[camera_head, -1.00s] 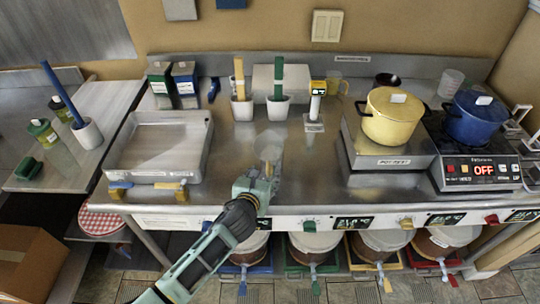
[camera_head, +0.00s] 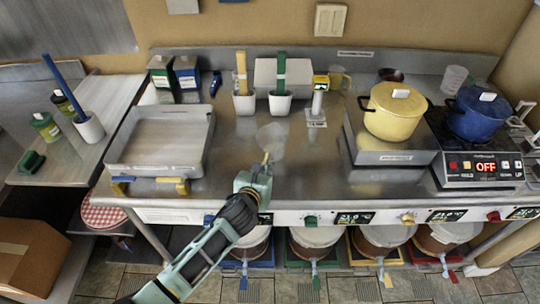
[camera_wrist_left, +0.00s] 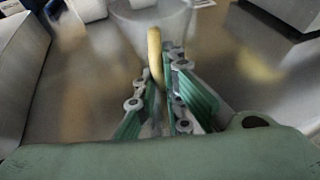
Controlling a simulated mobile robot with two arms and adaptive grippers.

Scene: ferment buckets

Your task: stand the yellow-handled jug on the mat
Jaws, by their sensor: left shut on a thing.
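The jug (camera_head: 271,136) is a clear, faint cup over the middle of the steel table. It also shows at the top of the left wrist view (camera_wrist_left: 150,18). Its yellow handle (camera_wrist_left: 155,52) points toward me, between the fingers of my left gripper (camera_head: 264,168). The gripper is shut on this handle. I cannot tell whether the jug's base touches the table. My right gripper is not in view.
A steel tray (camera_head: 126,173) stands left of the jug. White pots with tools (camera_head: 280,103), a small display stand (camera_head: 316,117) and another clear jug (camera_head: 340,79) stand behind. A yellow pot (camera_head: 393,116) and a blue pot (camera_head: 476,118) are at right. The table between is clear.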

